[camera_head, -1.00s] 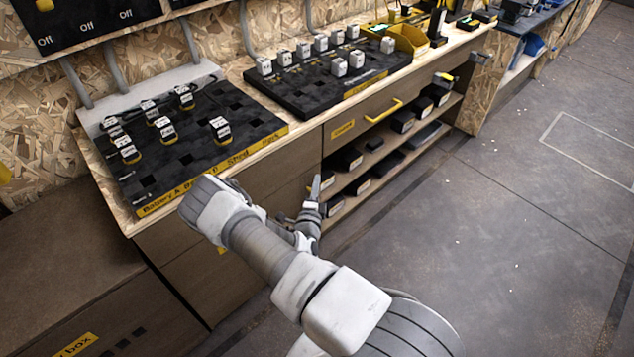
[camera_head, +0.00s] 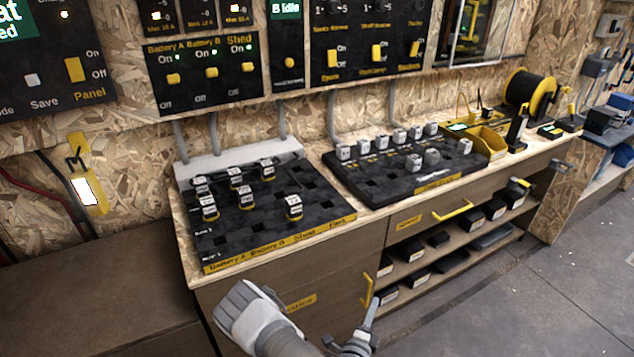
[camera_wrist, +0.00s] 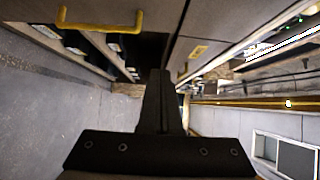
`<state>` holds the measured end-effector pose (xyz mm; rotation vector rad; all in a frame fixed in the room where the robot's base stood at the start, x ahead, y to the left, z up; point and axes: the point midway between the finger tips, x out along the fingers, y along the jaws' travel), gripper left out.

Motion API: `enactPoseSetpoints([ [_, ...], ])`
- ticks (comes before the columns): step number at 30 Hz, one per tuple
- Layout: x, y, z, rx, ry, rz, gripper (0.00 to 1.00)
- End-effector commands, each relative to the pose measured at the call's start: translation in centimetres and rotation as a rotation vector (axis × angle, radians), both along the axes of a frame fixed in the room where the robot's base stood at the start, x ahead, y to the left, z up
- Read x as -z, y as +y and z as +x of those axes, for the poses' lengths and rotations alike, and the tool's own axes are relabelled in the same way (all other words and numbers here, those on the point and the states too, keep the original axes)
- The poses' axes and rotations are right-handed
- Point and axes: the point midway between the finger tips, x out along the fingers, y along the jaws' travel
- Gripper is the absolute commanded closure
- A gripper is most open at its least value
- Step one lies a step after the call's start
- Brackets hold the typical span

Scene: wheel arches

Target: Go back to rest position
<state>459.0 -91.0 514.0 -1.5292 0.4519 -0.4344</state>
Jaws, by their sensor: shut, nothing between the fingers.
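My gripper (camera_head: 366,326) is at the lower middle of the head view, in front of the bench's cabinet front and clear of the bench top. In the wrist view its dark fingers (camera_wrist: 158,105) are together with nothing between them. My pale arm link shows at the bottom edge of the head view, left of the gripper. The rest of the arm is out of the frame.
The bench carries a left black board (camera_head: 222,237) and a right black board (camera_head: 375,182), both with white-topped plugs. Yellow handles (camera_head: 453,210) stick out of the cabinet front. Open shelves (camera_head: 425,267) hold dark boxes. The grey floor (camera_head: 566,298) at right is clear.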

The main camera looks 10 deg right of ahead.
Motion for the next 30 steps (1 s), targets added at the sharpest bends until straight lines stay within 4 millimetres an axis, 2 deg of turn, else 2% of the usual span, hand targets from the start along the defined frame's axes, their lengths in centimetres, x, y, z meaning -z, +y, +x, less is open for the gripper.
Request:
enactPoseSetpoints([
  [5, -1.5, -0.2, 0.4, 0.048, -0.046, 0.038, 1.00],
  [8, -4.0, -0.6, 0.9, 0.135, -0.129, 0.104, 1.00],
  [14, -10.4, -2.1, 0.8, 0.370, -0.354, 0.292, 1.00],
  [21, -16.9, -3.7, -1.1, 0.648, -0.634, 0.522, 1.00],
  [30, -23.3, -4.6, -5.1, 0.976, -0.984, 0.809, 1.00],
])
